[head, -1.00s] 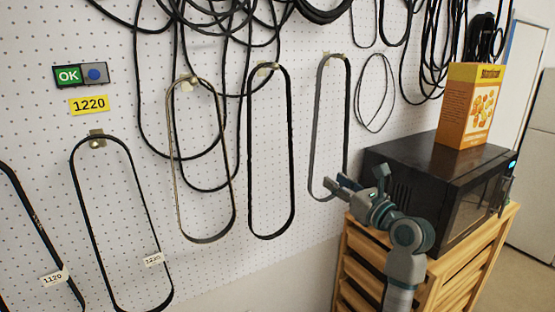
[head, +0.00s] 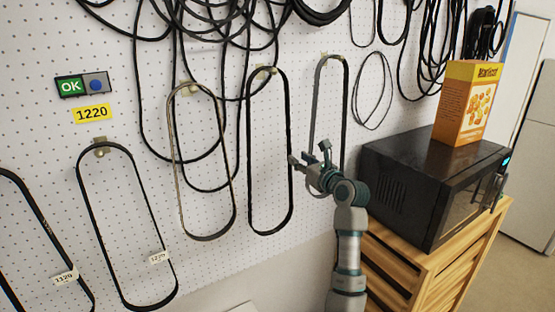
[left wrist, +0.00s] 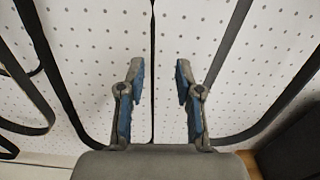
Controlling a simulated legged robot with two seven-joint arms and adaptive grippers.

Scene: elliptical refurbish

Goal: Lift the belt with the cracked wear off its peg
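Several looped belts hang on pegs on a white perforated board. In the head view there is a tan-edged belt (head: 173,150), a black belt (head: 250,160), a grey belt (head: 346,100) and a black belt tagged 1220 (head: 88,205). Cracks are too fine to make out, so I cannot tell which is cracked. My left gripper (head: 304,160) is in front of the board, between the black belt and the grey belt's lower part. The left wrist view shows its fingers (left wrist: 160,82) open and apart, with a thin dark vertical strip between them. My right gripper is not in view.
A black microwave (head: 420,190) stands on a wooden slatted cabinet (head: 440,275) at the right, with an orange box (head: 470,105) on top. Black cables or belts (head: 215,45) hang across the upper board.

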